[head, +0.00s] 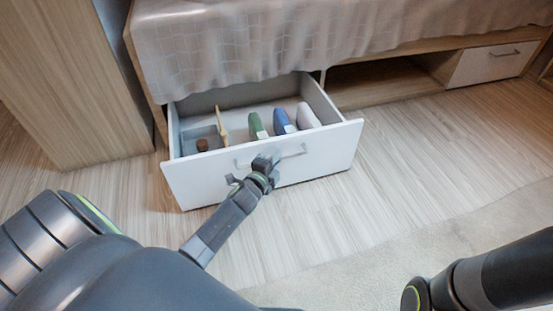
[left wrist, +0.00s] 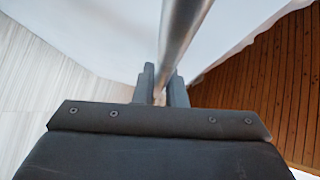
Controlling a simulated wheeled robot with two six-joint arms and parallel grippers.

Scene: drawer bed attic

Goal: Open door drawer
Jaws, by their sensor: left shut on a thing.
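The white drawer (head: 205,183) under the bed stands pulled out, with its inside showing. A grey bar handle (head: 292,151) runs across its front. My left gripper (head: 264,162) is at the handle, near the middle of the drawer front. In the left wrist view the metal handle bar (left wrist: 183,35) passes between the two fingers of my left gripper (left wrist: 162,88), which is shut on it. My right arm shows at the lower right of the head view, but its gripper is out of the picture.
In the drawer are a green item (head: 257,127), a blue item (head: 283,121), a pale item (head: 307,116) and a small brown item (head: 202,145). A wooden cabinet (head: 65,80) stands at left. A closed white drawer (head: 492,63) is at far right. The floor (head: 400,150) to the right is clear.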

